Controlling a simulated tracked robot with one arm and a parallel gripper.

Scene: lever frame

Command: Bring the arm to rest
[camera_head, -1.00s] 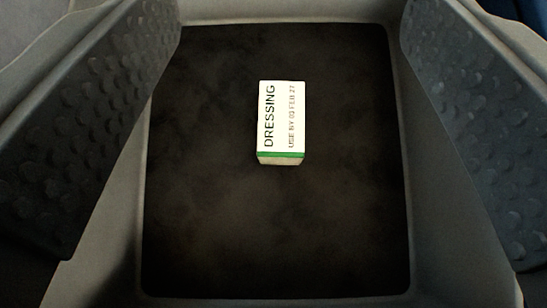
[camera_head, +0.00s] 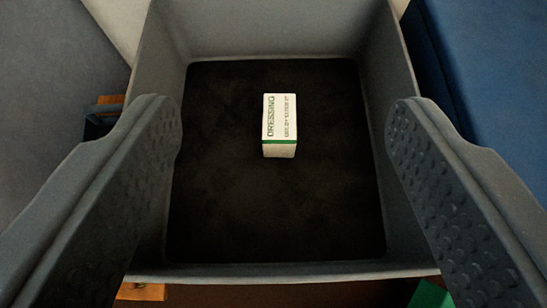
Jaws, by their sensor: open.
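My gripper (camera_head: 284,125) is open, with its two dark dimpled fingers at the left and right of the picture. Nothing is between the fingertips at their own height. Below and between them is a grey bin (camera_head: 275,271) with a dark floor. A small white box (camera_head: 279,125) with a green stripe, marked DRESSING, lies on the bin floor, apart from both fingers. The rest of my arm is not in view.
A blue surface (camera_head: 496,90) is at the right. A grey surface (camera_head: 50,70) is at the left. Orange-brown pieces (camera_head: 140,291) show at the bin's left side, and a green thing (camera_head: 430,295) shows at the lower right.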

